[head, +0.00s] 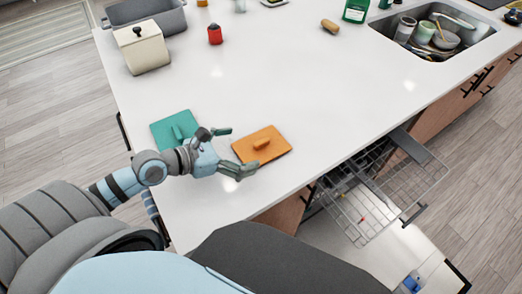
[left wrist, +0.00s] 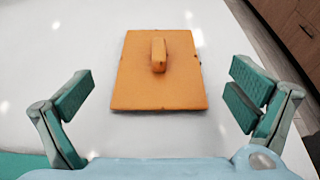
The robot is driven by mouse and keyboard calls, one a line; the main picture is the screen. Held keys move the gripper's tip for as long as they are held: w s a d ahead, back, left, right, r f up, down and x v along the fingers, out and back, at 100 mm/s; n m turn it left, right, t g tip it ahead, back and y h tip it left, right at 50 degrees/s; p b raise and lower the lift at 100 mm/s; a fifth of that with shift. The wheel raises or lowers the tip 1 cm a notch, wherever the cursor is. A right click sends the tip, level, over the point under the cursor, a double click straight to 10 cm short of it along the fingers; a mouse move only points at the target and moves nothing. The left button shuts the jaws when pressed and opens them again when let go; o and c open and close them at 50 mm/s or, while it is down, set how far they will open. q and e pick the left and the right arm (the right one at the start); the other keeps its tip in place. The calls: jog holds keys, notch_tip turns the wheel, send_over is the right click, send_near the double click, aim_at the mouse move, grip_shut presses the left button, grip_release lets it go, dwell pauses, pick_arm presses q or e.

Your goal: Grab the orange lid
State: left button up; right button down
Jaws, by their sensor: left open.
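The orange lid (head: 270,152) lies flat on the white island counter, a square plate with a raised handle in its middle. In the left wrist view the orange lid (left wrist: 135,80) is centred ahead, between and beyond the two fingers. My left gripper (head: 232,150) is open and empty, just left of the lid, with one finger close to the lid's near left edge. Its teal finger pads also show wide apart in the left wrist view (left wrist: 160,98). My right gripper is not in view.
A teal lid (head: 168,130) lies behind my left wrist. A cream canister (head: 142,48), a grey bin (head: 145,12), a red bottle (head: 215,35) and a sink with dishes (head: 440,38) stand farther back. An open dishwasher rack (head: 375,195) juts out at right. The middle counter is clear.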

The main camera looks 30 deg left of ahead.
aim_at(258, 143)
pick_arm(q)
jog(key=x, duration=0.2)
jog(key=b+x, duration=0.1)
jog(key=x, duration=0.2)
jog(key=shift+w+r, duration=0.15)
jog(key=shift+w, duration=0.3)
jog(key=shift+w+d, duration=0.1)
jog(key=shift+d, duration=0.1)
jog(key=shift+s, duration=0.25)
jog(key=shift+w, duration=0.1)
jog(key=c, duration=1.7)
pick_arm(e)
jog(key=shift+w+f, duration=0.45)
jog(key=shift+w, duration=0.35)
